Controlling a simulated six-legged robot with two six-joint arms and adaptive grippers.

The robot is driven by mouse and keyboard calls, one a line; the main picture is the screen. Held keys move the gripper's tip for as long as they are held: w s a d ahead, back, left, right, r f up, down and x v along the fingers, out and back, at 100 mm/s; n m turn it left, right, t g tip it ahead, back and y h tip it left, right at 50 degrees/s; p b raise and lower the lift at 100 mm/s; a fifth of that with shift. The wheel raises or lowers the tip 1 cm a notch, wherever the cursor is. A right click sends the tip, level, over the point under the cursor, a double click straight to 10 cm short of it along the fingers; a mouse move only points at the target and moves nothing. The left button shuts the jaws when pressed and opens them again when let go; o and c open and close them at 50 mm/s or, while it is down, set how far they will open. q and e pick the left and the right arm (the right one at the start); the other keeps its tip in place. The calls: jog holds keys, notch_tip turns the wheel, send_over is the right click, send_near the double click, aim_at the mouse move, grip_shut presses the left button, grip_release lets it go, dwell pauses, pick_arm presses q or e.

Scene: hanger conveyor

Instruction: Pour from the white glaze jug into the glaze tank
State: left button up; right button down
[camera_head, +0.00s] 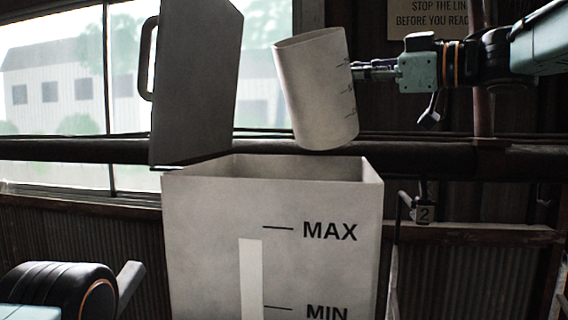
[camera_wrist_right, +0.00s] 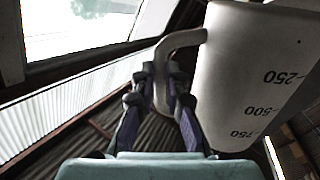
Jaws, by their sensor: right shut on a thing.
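The white glaze jug (camera_head: 312,95) hangs in the air above the right part of the tank's opening, slightly tilted with its rim leaning left. Its measuring marks also show on the jug in the right wrist view (camera_wrist_right: 252,70). My right gripper (camera_head: 362,70) is shut on the jug's handle (camera_wrist_right: 162,80), to the right of the jug. The glaze tank (camera_head: 205,240) stands below with its top open. A pale strip on its front tops out a little below the MAX line. The tank's inside level is hidden. My left gripper is out of view.
A tall grey panel with a handle (camera_head: 195,85) stands upright at the tank's back left, left of the jug. A dark horizontal rail (camera_head: 80,150) runs behind the tank.

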jog(key=shift+r+n, duration=0.3)
jog(key=shift+r, duration=0.15)
jog(key=shift+s+d, duration=0.1)
jog(key=shift+r+n, duration=0.25)
jog(key=shift+n, duration=0.05)
jog(key=shift+r, duration=0.1)
dwell(0.4)
jog(key=shift+r+n, duration=0.1)
jog(key=shift+n, duration=0.2)
jog(key=shift+s+r, duration=0.1)
jog(key=shift+r, duration=0.05)
jog(key=shift+s+a+r+n, duration=0.1)
jog(key=shift+r+n, duration=0.15)
jog(key=shift+n, duration=0.35)
jog(key=shift+s+a+r+n, duration=0.1)
jog(key=shift+r+n, duration=0.15)
jog(key=shift+n, duration=0.35)
dwell(1.0)
jog(key=shift+s+a+r+n, duration=0.2)
jog(key=shift+s+a+n, duration=0.15)
jog(key=shift+n, duration=0.65)
dwell(0.9)
jog(key=shift+s+a+n+b, duration=0.15)
jog(key=shift+s+n+b, duration=0.2)
jog(key=shift+n+b, duration=0.25)
dwell(0.9)
